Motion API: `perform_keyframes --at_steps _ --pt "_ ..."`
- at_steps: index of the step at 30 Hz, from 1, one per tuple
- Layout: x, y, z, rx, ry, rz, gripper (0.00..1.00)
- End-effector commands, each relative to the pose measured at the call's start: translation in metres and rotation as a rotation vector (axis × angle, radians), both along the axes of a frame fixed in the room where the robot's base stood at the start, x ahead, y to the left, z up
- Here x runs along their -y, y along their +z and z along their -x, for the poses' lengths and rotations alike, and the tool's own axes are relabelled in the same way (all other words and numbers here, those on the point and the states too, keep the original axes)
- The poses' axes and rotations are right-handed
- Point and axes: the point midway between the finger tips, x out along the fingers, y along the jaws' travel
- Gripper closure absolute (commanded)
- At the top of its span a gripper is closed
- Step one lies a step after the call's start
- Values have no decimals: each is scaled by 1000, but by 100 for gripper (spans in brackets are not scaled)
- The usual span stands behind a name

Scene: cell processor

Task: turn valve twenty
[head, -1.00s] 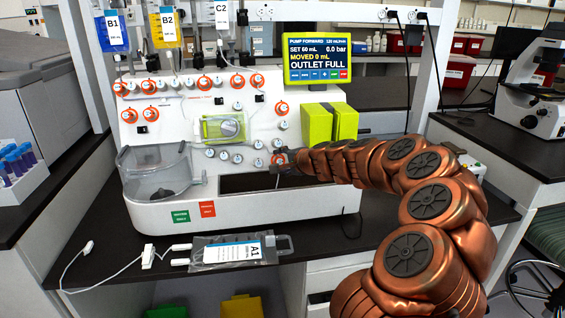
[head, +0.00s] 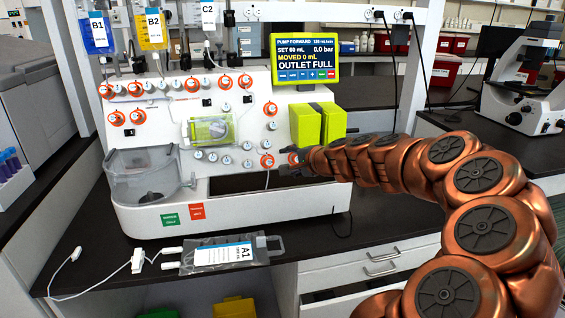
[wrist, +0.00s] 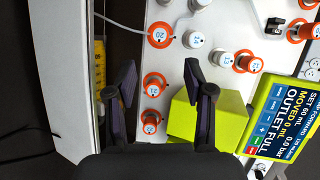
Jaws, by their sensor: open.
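Valve 20 (wrist: 160,36) is a blue-numbered white knob in an orange ring, near the top middle of the wrist view. In the head view valve 20 (head: 267,160) sits at the lower right of the white machine's panel, with a white tube running down from it. My gripper (wrist: 158,76) is open and empty, its two dark fingers apart. Its fingertips lie below valve 20 in the wrist picture, closer to another orange-ringed valve (wrist: 154,84). In the head view my gripper (head: 291,158) is just right of valve 20, and hides panel parts behind it.
White-capped valve 19 (wrist: 194,40) is beside valve 20. A yellow-green block (head: 318,123) stands out just above my gripper, with the pump screen (head: 305,58) above it. A labelled bag A1 (head: 222,254) lies on the dark bench in front. Bags hang above the machine.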

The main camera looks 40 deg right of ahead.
Motion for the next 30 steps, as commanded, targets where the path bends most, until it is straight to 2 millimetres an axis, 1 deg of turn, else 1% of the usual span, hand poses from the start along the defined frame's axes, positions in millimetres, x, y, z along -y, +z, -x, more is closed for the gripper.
perform_keyframes --at_steps 3,9,30 --pt "1 4 10 0 0 -1 47" --pt "0 7 18 -1 1 -2 47" --pt "0 8 18 0 1 0 47"
